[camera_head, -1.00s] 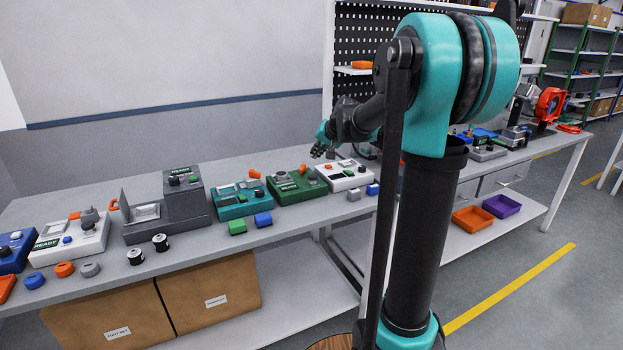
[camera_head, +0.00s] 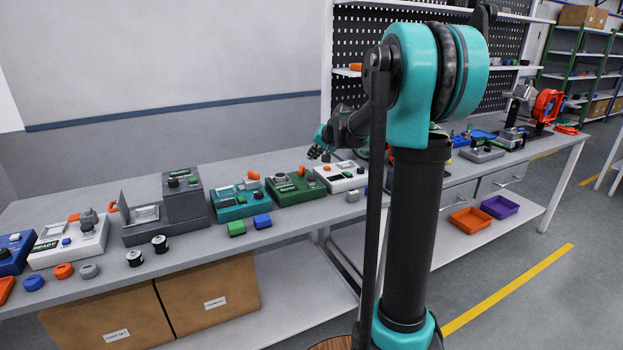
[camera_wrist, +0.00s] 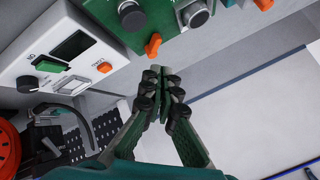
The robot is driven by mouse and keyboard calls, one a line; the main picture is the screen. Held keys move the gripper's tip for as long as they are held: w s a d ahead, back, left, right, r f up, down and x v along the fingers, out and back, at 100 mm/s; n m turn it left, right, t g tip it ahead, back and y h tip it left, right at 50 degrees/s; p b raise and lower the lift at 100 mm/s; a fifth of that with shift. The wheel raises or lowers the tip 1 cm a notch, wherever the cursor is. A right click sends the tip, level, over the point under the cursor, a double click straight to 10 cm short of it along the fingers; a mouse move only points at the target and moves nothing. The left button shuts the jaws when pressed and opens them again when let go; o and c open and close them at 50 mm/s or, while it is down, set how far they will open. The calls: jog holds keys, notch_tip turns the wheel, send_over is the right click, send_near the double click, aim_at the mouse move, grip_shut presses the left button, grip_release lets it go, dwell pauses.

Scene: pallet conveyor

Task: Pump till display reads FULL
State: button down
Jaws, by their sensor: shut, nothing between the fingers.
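My gripper (camera_head: 318,154) is shut and empty, in the air near the green and white boxes on the bench; its fingertips meet in the wrist view (camera_wrist: 163,76). The green box (camera_head: 305,192) has a black knob, an orange lever and a round grey part, and shows at the top of the wrist view (camera_wrist: 125,38). The white box (camera_head: 345,183) shows in the wrist view (camera_wrist: 40,68) with a black knob, a dark display, a green part and an orange button. I cannot tell which device has the pump. No display reads FULL legibly.
The bench (camera_head: 200,240) carries several devices in a row, including a teal box (camera_head: 238,211) and a dark grey stepped unit (camera_head: 185,208). The wall side of the bench is fairly clear.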

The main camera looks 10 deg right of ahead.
aim_at(313, 178)
jog(key=shift+f, duration=2.75)
jog(key=shift+f, duration=0.1)
jog(key=shift+f, duration=0.3)
jog(key=shift+f, duration=0.7)
jog(key=shift+r, duration=0.15)
dwell(0.4)
jog(key=shift+r, duration=1)
jog(key=shift+r, duration=2.5)
